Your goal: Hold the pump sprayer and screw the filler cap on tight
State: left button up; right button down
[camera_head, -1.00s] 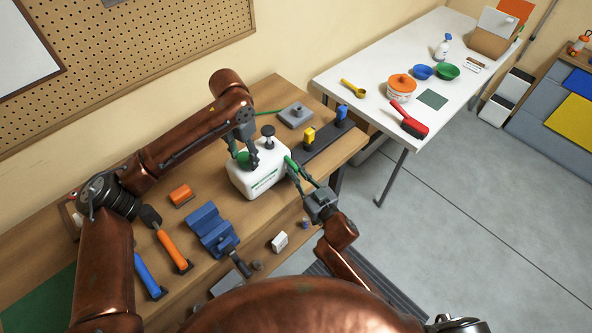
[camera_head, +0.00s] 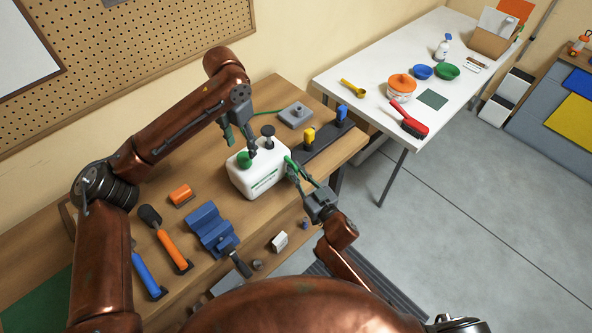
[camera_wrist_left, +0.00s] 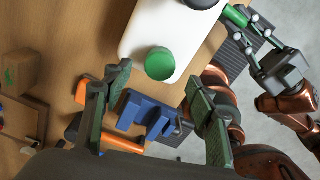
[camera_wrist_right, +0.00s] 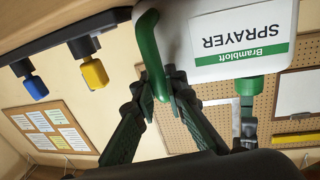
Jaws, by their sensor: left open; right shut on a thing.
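The white pump sprayer (camera_head: 258,176) stands upright on the wooden bench, its printed label facing the front; the label reads "Brambloft SPRAYER" in the right wrist view (camera_wrist_right: 243,40). The green filler cap (camera_head: 244,159) sits on its top, and whether it is tight cannot be told. A black pump knob (camera_head: 268,131) rises behind the cap. My right gripper (camera_head: 302,180) is shut on the sprayer's green handle (camera_wrist_right: 150,50) at its right side. My left gripper (camera_head: 239,139) is open and empty above the sprayer; in the left wrist view the cap (camera_wrist_left: 160,63) lies beyond its spread fingers.
A blue vise (camera_head: 212,228) is at the bench front, with orange- and blue-handled tools to its left. An orange block (camera_head: 180,194) lies left of the sprayer. A dark rail with a yellow piece (camera_head: 309,136) and a blue piece is behind right. A white table (camera_head: 445,60) stands beyond.

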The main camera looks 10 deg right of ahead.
jog(key=c, duration=1.9)
grip_release()
jog(key=shift+o, duration=0.7)
jog(key=shift+o, duration=1.3)
jog(key=o, duration=0.4)
jog(key=shift+o, duration=0.3)
jog(key=o, duration=0.4)
jog(key=shift+c, duration=0.2)
jog(key=shift+o, duration=0.2)
jog(key=o, duration=0.4)
jog(key=shift+c, duration=0.2)
